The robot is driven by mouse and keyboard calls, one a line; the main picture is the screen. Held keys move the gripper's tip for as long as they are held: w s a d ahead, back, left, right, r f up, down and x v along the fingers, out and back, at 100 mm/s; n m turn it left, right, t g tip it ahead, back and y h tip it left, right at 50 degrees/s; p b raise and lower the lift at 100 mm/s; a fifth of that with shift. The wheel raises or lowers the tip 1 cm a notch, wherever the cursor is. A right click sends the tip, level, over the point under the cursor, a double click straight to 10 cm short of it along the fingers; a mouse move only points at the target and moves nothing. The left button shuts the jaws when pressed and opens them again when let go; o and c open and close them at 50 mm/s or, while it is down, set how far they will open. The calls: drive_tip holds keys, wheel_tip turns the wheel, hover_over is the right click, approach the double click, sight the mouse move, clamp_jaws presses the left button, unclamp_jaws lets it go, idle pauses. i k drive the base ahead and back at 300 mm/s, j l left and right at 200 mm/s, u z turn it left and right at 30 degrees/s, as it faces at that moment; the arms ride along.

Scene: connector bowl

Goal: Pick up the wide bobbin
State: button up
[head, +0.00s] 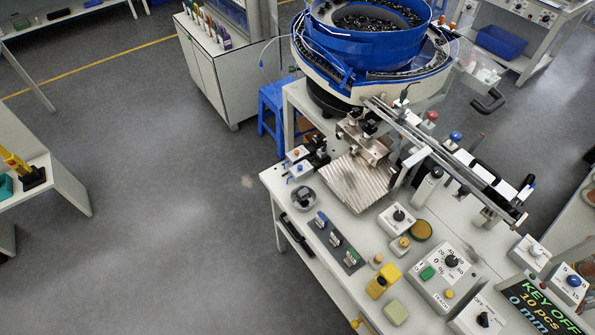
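No part is clearly readable as the wide bobbin at this size. A round amber piece with a dark rim (421,230) lies on the white workbench (300,235), right of a small white box with a black knob (398,217). A small tan round piece (376,261) stands nearer the front, left of a small yellowish piece on a pale base (400,245). I cannot tell which of these, if any, is the bobbin. My gripper is not in view.
A blue bowl feeder (375,45) and a metal rail (445,160) stand at the bench's back. A dark strip with small connectors (335,243), a yellow block (383,281), a green pad (395,312) and control boxes (445,278) crowd the front. Open floor (160,230) lies left.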

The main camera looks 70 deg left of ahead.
sight(304, 195)
drive_tip(key=u, duration=2.55)
drive_tip(key=i+j+u, duration=0.15)
drive_tip(key=u, duration=0.25)
drive_tip(key=i+u, duration=0.25)
drive_tip(key=u, duration=0.2)
